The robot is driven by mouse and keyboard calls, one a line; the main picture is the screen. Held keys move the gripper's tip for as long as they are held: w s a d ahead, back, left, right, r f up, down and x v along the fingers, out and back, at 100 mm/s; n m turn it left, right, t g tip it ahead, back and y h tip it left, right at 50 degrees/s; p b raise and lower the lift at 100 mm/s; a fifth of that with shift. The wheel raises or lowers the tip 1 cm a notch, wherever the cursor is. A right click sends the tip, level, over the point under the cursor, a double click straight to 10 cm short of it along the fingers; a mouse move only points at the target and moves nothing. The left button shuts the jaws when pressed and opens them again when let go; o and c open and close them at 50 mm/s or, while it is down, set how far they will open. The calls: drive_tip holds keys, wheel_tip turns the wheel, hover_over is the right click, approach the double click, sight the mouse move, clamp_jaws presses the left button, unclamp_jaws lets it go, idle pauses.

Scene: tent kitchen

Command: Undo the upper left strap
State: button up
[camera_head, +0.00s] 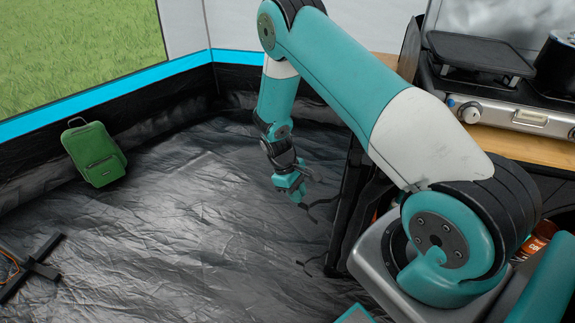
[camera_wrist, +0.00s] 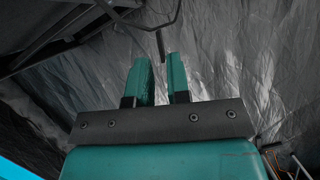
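A thin dark strap (camera_head: 322,201) sticks out from the left edge of the black fabric stand (camera_head: 346,210), right beside my gripper (camera_head: 300,198). In the wrist view a dark strap (camera_wrist: 161,46) hangs down, its end just beyond and in line with the gap between my fingers (camera_wrist: 158,64). The two teal fingers stand apart with nothing seen between them. I cannot tell whether they touch the strap. A second dark strap (camera_head: 312,260) sticks out lower on the same edge. The stand's front is mostly hidden behind my arm.
A stove (camera_head: 500,105) with a griddle and a pot sits on the wooden top (camera_head: 540,150). A green backpack (camera_head: 95,153) leans at the left tent wall. A dark crossed frame (camera_head: 35,268) lies at lower left. The black floor (camera_head: 190,220) between is clear.

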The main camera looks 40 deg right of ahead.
drive_tip(key=v, duration=1.4)
drive_tip(key=shift+w+r, duration=0.15)
drive_tip(key=shift+r, duration=0.2)
drive_tip(key=s+a+r+t+y+p, duration=0.1)
drive_tip(key=s+a+r, duration=0.15)
drive_tip(key=r, duration=0.35)
drive_tip(key=s+a+r+n+t+y+p, duration=0.1)
drive_tip(key=s+a+r+p, duration=0.1)
drive_tip(key=a+r, duration=0.35)
drive_tip(key=s+a+r+t+p, duration=0.1)
drive_tip(key=s+a+r, duration=0.1)
drive_tip(key=r, duration=0.6)
drive_tip(key=s+a+r+y+p, duration=0.1)
drive_tip(key=s+a+r, duration=0.2)
drive_tip(key=s, duration=0.3)
drive_tip(key=s+a+r+n+y+p, duration=0.1)
drive_tip(key=s+a+r, duration=0.1)
drive_tip(key=s+r, duration=0.3)
drive_tip(key=s+a+r+t+y+p, duration=0.1)
drive_tip(key=s+a+r+y+p, duration=0.1)
drive_tip(key=s+r, duration=0.3)
drive_tip(key=shift+s+a+n, duration=0.3)
drive_tip(key=shift+s+a, duration=0.5)
drive_tip(key=shift+s, duration=0.2)
drive_tip(key=shift+r, duration=0.1)
